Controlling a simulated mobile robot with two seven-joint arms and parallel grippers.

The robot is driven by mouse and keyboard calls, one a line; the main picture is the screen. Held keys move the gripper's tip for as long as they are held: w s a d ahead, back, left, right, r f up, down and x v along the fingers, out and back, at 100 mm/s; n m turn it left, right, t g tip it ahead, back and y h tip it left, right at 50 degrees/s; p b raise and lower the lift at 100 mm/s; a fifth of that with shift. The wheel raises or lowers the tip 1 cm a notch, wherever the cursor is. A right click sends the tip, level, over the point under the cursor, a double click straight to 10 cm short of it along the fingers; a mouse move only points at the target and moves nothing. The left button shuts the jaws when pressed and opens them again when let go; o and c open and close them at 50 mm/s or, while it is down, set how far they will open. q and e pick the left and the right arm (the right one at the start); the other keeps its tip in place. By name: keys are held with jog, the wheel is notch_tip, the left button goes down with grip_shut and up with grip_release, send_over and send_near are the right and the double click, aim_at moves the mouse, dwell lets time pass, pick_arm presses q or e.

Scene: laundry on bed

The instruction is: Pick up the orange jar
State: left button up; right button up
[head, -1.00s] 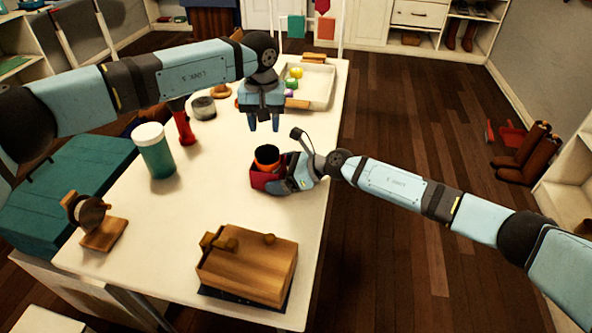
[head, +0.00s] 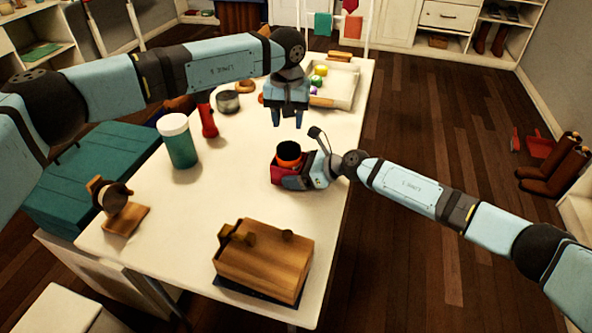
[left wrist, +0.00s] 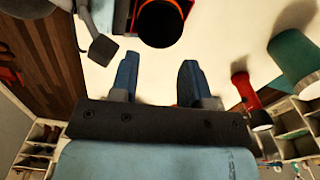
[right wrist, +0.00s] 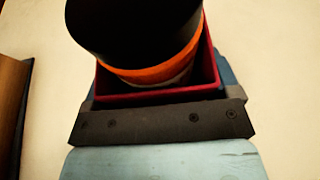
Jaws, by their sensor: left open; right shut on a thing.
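The orange jar (head: 288,155) has a black top and an orange band. It sits inside a small red open box (head: 275,172) on the white table. In the right wrist view the jar (right wrist: 150,70) rises above the red box wall (right wrist: 160,97). My right gripper (head: 290,181) is shut on the red box, low at the table; its fingertips are mostly hidden. My left gripper (head: 287,121) is open and empty, pointing down above and just behind the jar. The left wrist view shows its two fingers (left wrist: 160,75) apart, with the jar (left wrist: 162,22) beyond them.
A green jar with white lid (head: 179,142), a red flashlight-like object (head: 208,122) and a grey tin (head: 228,101) stand left. A wooden box (head: 262,262) is in front, a wooden stand (head: 122,212) front left. A white tray (head: 342,97) is behind.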

aim_at(289, 148)
dwell(0.3)
pick_arm(q)
jog(key=o, duration=0.7)
jog(key=shift+n, duration=0.3)
jog(key=o, duration=0.4)
jog(key=shift+r+n, duration=0.1)
jog(key=shift+n, duration=0.3)
jog(key=shift+c, duration=0.2)
jog(key=n, duration=0.3)
jog(key=shift+r+n, duration=0.3)
jog(key=shift+n, duration=0.1)
jog(key=f+n, duration=0.1)
jog(key=n, duration=0.3)
jog(key=f+n, duration=0.2)
jog(key=n, duration=0.3)
jog(key=f+n, duration=0.2)
jog(key=n, duration=0.2)
jog(key=shift+w+a, duration=0.2)
jog(key=shift+a, duration=0.1)
jog(key=f, duration=0.4)
jog(key=shift+s+d+f, duration=0.15)
jog(key=shift+s+d, duration=0.05)
jog(key=shift+d, duration=0.15)
jog(key=shift+f, duration=0.45)
